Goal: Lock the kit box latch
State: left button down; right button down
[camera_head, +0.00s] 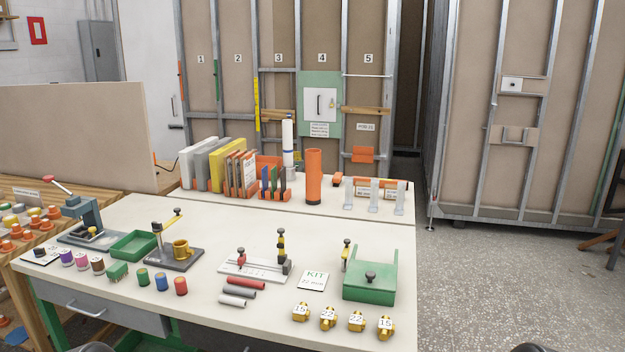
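The green kit box (371,294) stands at the right end of the white workbench. A dark round knob (371,275) sits on its sloping or top face. A latch-like upright piece with a black top and yellow stem (346,254) stands at the box's left back corner. Its upper part points up; I cannot tell whether it engages the box. A white card reading "KIT 22 mm" (314,281) lies left of the box. Neither of my grippers shows; only dark rounded bits appear at the bottom edge.
Several numbered brass fittings (328,318) lie in front of the box. A white clamp fixture (255,266) and red and grey tubes (245,283) lie left of the card. An orange cylinder (314,177) stands behind. The bench's right front corner is clear.

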aim_at(346, 241)
jog(key=i+j+u, duration=0.75)
jog(key=j, duration=0.2)
jog(key=k+j, duration=0.05)
